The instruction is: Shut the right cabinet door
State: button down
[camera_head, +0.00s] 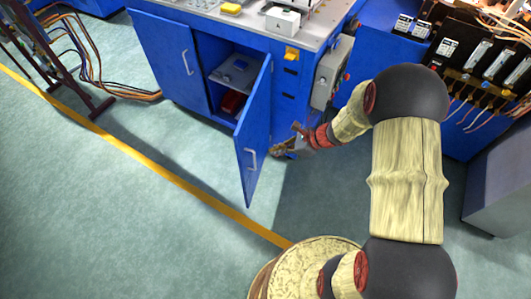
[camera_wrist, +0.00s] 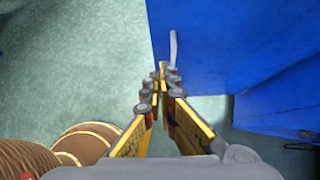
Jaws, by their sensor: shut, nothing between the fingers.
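The right cabinet door (camera_head: 256,125) stands open, swung out from the blue cabinet toward the camera. Its grey handle (camera_head: 251,159) is near the free edge. My gripper (camera_head: 276,150) is shut and empty, just right of the door on its handle side. In the wrist view the shut fingertips (camera_wrist: 163,68) point at the blue door panel (camera_wrist: 220,45), close below the handle (camera_wrist: 173,48). I cannot tell whether they touch the door.
The left cabinet door (camera_head: 165,60) is closed. A grey box and a red item (camera_head: 232,102) sit inside the open compartment. A grey switch box (camera_head: 331,72) is on the cabinet's right side. The floor (camera_head: 190,150) left of the open door is clear.

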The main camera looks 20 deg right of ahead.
jog(key=b, duration=0.3)
send_near(254, 156)
jog(key=a+f, duration=0.2)
jog(key=a, duration=0.3)
jog(key=w+a+b, duration=0.1)
jog(key=shift+a+f, duration=0.25)
jog(key=shift+f, duration=0.15)
jog(key=shift+w+a+r, duration=0.1)
jog(key=shift+w+a, duration=0.25)
jog(key=shift+a, duration=0.15)
